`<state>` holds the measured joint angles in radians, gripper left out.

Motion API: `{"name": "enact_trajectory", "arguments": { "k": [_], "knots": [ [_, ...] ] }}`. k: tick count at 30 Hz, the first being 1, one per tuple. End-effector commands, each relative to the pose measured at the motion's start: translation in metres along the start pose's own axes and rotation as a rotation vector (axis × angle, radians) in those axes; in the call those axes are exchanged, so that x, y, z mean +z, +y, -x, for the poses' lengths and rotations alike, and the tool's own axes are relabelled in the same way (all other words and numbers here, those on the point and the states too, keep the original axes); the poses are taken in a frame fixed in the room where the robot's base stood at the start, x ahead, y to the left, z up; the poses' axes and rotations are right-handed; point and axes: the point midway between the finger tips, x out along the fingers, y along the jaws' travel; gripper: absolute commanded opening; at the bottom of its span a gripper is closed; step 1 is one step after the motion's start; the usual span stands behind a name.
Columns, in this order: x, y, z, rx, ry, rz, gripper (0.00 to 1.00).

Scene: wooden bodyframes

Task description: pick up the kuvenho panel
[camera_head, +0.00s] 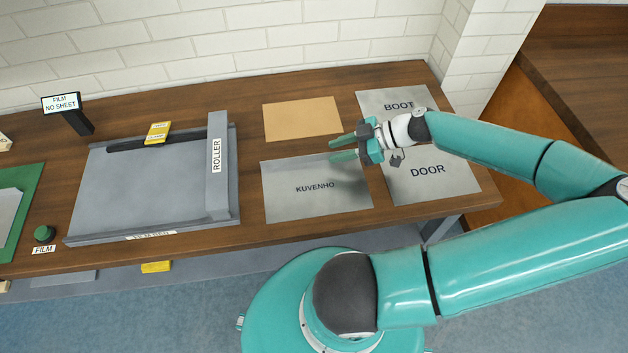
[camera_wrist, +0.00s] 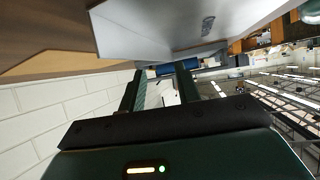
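The kuvenho panel (camera_head: 315,190) is a flat grey sheet marked KUVENHO, lying on the wooden table between the roller unit and the DOOR panel. It also shows in the wrist view (camera_wrist: 150,30) as a grey sheet at the top, with its lettering small and blurred. My gripper (camera_head: 342,147) is above the panel's back right part, with its fingers pointing left and its shadow on the panel. The two fingers (camera_wrist: 160,88) are apart with nothing visible between them. My gripper is open and appears clear of the panel.
The BOOT panel (camera_head: 395,98) and DOOR panel (camera_head: 425,180) lie to the right. A tan sheet (camera_head: 302,118) lies behind the kuvenho panel. A white brick wall (camera_head: 230,45) bounds the table's back.

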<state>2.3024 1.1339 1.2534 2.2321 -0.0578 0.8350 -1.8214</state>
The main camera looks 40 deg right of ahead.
Motion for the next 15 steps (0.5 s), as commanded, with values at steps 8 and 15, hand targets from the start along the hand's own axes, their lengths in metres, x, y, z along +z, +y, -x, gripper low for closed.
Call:
{"name": "enact_trajectory", "arguments": {
  "k": [8,15],
  "knots": [
    [-0.002,0.006,-0.042,-0.006,0.002,0.001,0.33],
    [-0.002,0.007,-0.052,-0.002,0.0,0.0,0.33]
  ]
}}
